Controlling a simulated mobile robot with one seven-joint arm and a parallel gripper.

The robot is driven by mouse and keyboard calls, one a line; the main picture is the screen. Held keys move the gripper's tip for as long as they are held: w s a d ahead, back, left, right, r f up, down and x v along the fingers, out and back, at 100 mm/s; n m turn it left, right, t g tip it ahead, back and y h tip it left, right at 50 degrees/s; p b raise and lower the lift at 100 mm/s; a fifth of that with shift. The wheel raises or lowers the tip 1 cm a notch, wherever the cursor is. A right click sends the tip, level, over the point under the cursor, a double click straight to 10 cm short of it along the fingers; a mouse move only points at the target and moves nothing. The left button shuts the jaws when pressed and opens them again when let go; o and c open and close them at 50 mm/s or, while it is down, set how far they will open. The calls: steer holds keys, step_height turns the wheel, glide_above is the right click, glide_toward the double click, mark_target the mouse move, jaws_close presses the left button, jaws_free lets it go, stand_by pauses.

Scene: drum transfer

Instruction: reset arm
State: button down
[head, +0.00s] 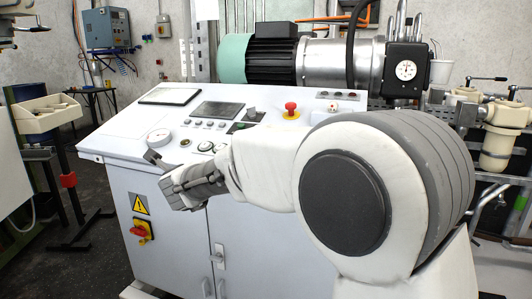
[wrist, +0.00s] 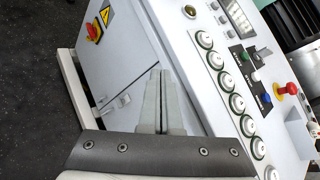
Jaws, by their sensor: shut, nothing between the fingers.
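My arm reaches from the right across the front of a white control cabinet (head: 265,250) in the head view. My gripper (head: 174,188) is at its left end, in front of the cabinet's sloped panel edge. In the wrist view my gripper (wrist: 160,76) shows two grey fingers side by side, closed together with nothing between them. Behind them is the cabinet front (wrist: 115,65), seen tilted. No contact between the fingers and the cabinet can be made out. My arm hides part of the cabinet's right side.
The panel carries a red emergency button (head: 291,107), a round gauge (head: 158,138) and a row of white dials (wrist: 226,81). A red-yellow switch (head: 141,230) sticks out of the cabinet front. A motor (head: 272,60) stands behind. Dark floor (head: 95,265) is open at left.

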steer(key=s+d+r+n+g+y, duration=0.2)
steer(key=s+d+r+n, duration=0.3)
steer(key=s+d+n, duration=0.8)
steer(key=s+d+f+n+g+h, duration=0.2)
steer(key=s+d+f+n, duration=0.15)
steer(key=s+d, duration=0.35)
steer(key=s+d+f+n+g+h+p, duration=0.1)
steer(key=s+d+f+n+g+h, duration=0.2)
steer(key=s+d, duration=0.45)
steer(key=s+d+f+n+h, duration=0.1)
steer(key=s+d+f+n, duration=0.2)
steer(key=s+d+n, duration=0.35)
step_height(320, 180, up, 18)
steer(key=m+p, duration=0.1)
steer(key=p, duration=1.7)
steer(key=shift+s, duration=0.3)
steer(key=shift+a+f, duration=0.1)
steer(key=shift+a, duration=0.1)
